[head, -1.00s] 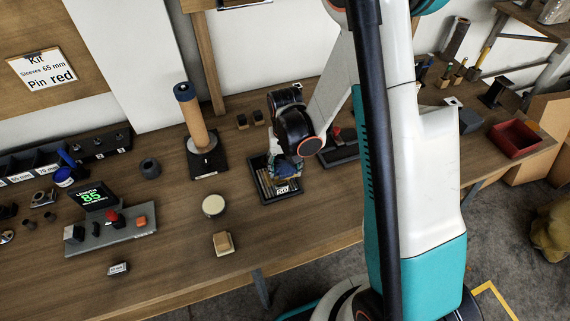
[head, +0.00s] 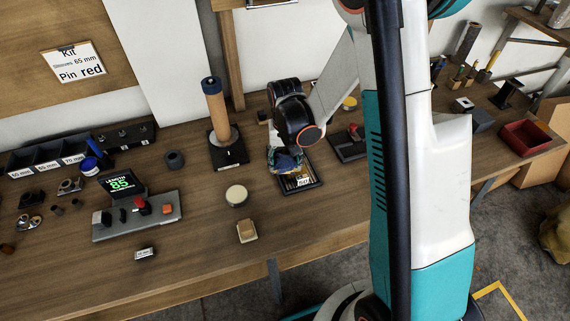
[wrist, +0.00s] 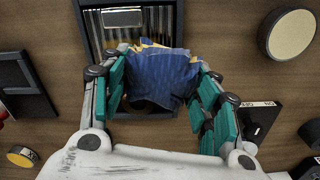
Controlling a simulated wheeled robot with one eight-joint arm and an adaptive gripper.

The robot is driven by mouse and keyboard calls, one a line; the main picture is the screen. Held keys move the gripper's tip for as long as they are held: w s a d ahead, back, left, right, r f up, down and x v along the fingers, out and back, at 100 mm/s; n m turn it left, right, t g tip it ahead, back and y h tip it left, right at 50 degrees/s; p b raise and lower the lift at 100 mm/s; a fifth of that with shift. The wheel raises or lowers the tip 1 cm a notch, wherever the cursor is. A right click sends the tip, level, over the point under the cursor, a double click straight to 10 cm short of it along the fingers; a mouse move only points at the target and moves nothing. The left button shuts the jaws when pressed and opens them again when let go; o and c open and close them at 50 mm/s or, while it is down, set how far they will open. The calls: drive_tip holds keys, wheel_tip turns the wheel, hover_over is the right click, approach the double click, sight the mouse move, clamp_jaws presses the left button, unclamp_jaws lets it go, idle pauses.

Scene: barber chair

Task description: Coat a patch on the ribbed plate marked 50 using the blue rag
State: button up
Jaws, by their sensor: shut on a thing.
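The ribbed plate (head: 306,174) lies in a dark-rimmed tray on the bench, with a pale label at its near end too small to read. It also shows in the wrist view (wrist: 150,18), with a silvery rectangle at its top. My gripper (head: 282,160) is over the plate's far left part. In the wrist view my gripper (wrist: 160,85) has its teal fingers on both sides of the crumpled blue rag (wrist: 162,72), shut on it. The rag (head: 287,163) has yellowish bits at its edge and covers part of the ribs. Whether it touches them is hard to tell.
A post with a tan roller (head: 217,112) stands left of the plate. A round cream-topped tin (head: 236,195) and a tan block (head: 246,231) lie nearer the front. The bench front is mostly clear.

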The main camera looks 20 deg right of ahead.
sight(284, 159)
drive_tip(key=shift+w+a+r+p, duration=0.15)
drive_tip(key=shift+r+p, duration=0.3)
drive_tip(key=shift+r, duration=0.45)
drive_tip(key=shift+r+p, duration=1)
drive_tip(key=shift+r, duration=0.75)
drive_tip(key=shift+f+b, duration=0.4)
drive_tip(key=shift+b, duration=1.1)
